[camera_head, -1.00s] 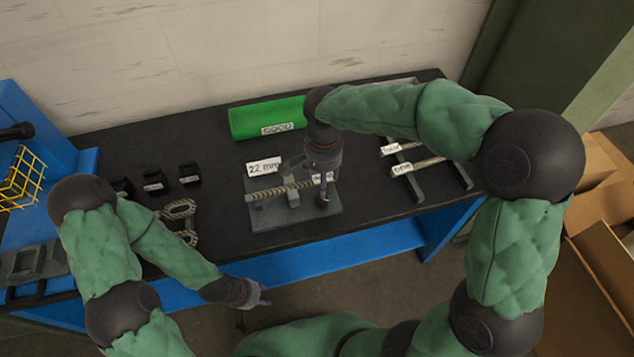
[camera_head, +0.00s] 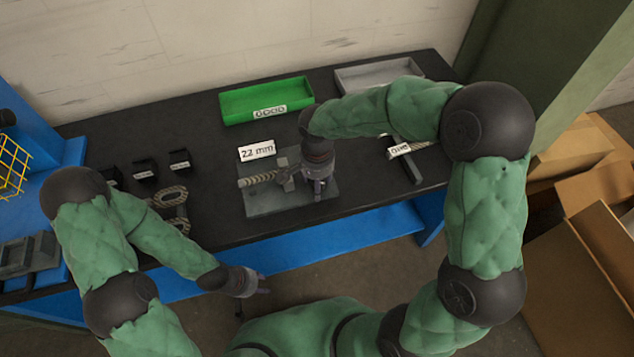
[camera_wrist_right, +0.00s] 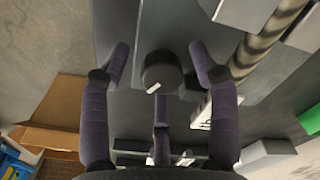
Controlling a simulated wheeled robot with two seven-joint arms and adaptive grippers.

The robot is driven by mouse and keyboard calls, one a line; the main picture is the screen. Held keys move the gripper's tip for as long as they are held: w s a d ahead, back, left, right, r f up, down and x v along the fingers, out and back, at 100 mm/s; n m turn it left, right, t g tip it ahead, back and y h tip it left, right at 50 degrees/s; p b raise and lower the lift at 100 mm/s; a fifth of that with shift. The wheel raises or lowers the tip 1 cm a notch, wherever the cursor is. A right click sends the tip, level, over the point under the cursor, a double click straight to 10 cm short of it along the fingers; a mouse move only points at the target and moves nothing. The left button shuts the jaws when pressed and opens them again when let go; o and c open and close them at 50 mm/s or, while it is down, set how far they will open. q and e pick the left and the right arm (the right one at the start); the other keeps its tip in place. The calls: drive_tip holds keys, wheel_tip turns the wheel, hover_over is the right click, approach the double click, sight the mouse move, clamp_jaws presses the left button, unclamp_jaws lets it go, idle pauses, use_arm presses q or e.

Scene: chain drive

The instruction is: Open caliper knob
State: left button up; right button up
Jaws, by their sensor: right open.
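The caliper device stands on a grey base plate (camera_head: 262,205) on the dark bench in the head view, with a ribbed rod or chain (camera_head: 258,179) along it. In the right wrist view its knob (camera_wrist_right: 162,72) is a dark round cap with a small white mark. My right gripper (camera_wrist_right: 159,52) is open, with a finger on either side of the knob and visible gaps. In the head view the right gripper (camera_head: 319,190) points down over the plate's right part and hides the knob. My left gripper (camera_head: 262,289) is in front of the bench, apart from everything; its fingers are too small to judge.
A "22 mm" sign (camera_head: 257,151) stands behind the plate. A green tray (camera_head: 268,98) and a grey tray (camera_head: 375,72) sit at the back. Small black blocks (camera_head: 144,172) and chain pieces (camera_head: 168,197) lie left. Cardboard boxes (camera_head: 590,150) are at the right.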

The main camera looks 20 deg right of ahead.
drive_tip(key=c, duration=1.1)
